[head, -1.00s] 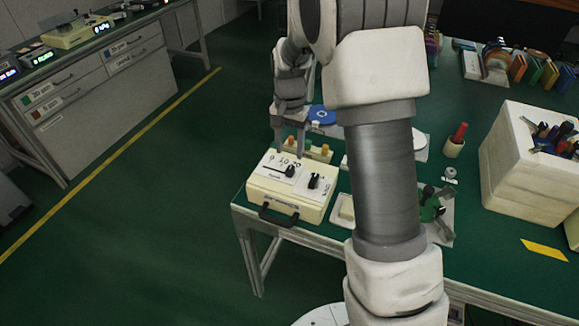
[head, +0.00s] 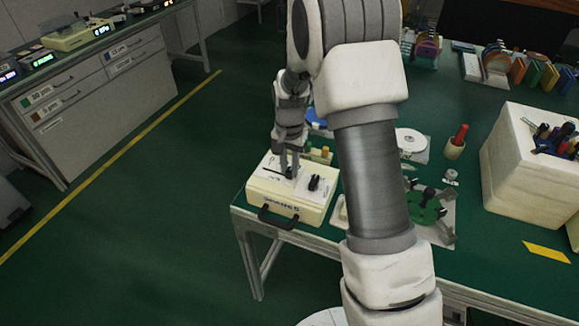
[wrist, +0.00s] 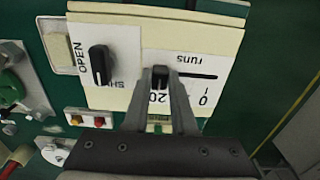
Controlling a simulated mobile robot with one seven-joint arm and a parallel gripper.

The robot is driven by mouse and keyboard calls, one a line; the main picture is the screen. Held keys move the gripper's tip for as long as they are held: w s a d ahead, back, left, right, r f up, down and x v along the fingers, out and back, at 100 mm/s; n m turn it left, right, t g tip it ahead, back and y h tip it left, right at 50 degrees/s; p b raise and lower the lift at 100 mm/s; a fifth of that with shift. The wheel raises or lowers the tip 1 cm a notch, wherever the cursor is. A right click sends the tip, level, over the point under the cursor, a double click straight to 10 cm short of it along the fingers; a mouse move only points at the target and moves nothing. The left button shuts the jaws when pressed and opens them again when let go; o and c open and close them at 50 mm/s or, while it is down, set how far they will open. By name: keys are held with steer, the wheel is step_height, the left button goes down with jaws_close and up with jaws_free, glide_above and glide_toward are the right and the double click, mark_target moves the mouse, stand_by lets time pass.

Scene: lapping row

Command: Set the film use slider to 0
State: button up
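A cream control box (head: 262,192) stands at the near left corner of the green bench. On its white top panel is a straight slot marked "runs" (wrist: 198,76), with a 20 (wrist: 158,98) at one end and a 0 (wrist: 203,100) at the other. The slider's black knob (wrist: 160,78) sits at the 20 end. My gripper (head: 289,173) points down over it; in the wrist view its fingers (wrist: 161,72) flank the knob closely and appear shut on it. The fingers partly hide the scale's middle.
A black OPEN/SHUT rotary knob (wrist: 98,65) is beside the slider on the same box. A dark handle (head: 278,218) sticks out of the box front. Small coloured blocks (wrist: 85,117) and a green round part (head: 424,208) are nearby. The slot toward 0 is clear.

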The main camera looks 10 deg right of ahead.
mark_target(263, 169)
jaws_close()
stand_by(0.9)
steer(key=w+a, duration=0.1)
steer(key=a, duration=0.1)
steer(key=w+a, duration=0.2)
steer(key=w+a+p, duration=0.1)
steer(key=a, duration=0.1)
steer(key=shift+w+a+r, duration=0.1)
steer(key=shift+w+a, duration=0.15)
steer(key=shift+w, duration=0.15)
steer(key=o, duration=0.6)
jaws_free()
steer(key=shift+o, duration=0.4)
